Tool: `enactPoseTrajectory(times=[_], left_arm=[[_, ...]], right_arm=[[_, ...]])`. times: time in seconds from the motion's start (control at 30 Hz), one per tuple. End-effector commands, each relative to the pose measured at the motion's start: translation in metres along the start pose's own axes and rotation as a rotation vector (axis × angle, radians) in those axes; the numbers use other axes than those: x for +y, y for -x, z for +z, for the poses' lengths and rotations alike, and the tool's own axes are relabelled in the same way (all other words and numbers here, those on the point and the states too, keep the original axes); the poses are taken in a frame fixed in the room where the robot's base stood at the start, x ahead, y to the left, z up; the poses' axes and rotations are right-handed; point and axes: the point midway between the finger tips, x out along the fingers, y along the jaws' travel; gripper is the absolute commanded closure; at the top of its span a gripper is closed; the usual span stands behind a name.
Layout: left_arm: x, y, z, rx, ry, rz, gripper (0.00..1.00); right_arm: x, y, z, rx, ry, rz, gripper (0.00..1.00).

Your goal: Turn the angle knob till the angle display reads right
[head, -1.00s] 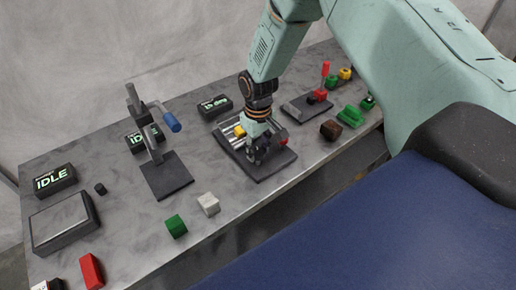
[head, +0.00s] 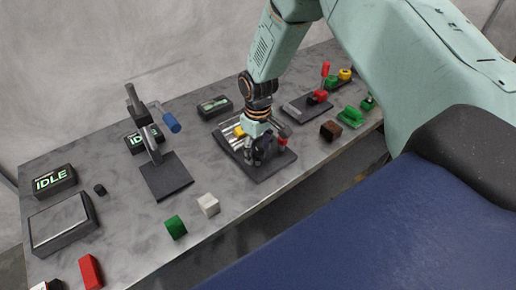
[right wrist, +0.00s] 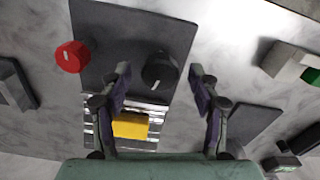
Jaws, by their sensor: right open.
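A black knob (right wrist: 160,70) with a white mark shows in the right wrist view, on a dark plate (right wrist: 100,20). A red knob (right wrist: 72,56) sits to its left on the same plate. My right gripper (right wrist: 159,72) is open, with one finger on each side of the black knob; contact cannot be told. In the head view the right gripper (head: 262,155) hangs over the dark plate (head: 277,170) and hides the black knob. A small display (head: 214,106) stands behind the plate, its green text too blurred to read. My left gripper is out of view.
A yellow block (right wrist: 130,125) sits on silver rails beside the knob. A lever stand (head: 165,178) and IDLE displays (head: 53,181) are to the left. Green (head: 175,227) and white (head: 208,204) blocks lie near the front edge, a brown block (head: 330,130) to the right.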

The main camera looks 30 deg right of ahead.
Motion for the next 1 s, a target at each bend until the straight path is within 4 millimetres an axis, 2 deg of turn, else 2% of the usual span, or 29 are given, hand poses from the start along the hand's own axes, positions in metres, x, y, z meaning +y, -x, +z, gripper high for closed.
enactPoseTrajectory(times=[0.17, 0.27, 0.7, 0.83, 1.0], left_arm=[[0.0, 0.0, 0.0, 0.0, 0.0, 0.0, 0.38], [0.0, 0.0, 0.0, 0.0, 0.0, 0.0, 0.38], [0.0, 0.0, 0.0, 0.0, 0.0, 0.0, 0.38], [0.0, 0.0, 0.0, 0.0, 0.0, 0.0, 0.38], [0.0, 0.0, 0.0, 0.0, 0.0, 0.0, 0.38]], right_arm=[[0.0, 0.001, 0.0, 0.0, 0.0, 0.0, 0.38], [0.0, 0.009, -0.001, 0.001, -0.001, 0.0, 0.38], [0.0, 0.092, -0.001, 0.003, 0.0, 0.0, 0.38], [0.0, 0.109, 0.0, 0.002, 0.0, 0.0, 0.38], [0.0, 0.119, 0.0, 0.0, 0.0, 0.0, 0.38]])
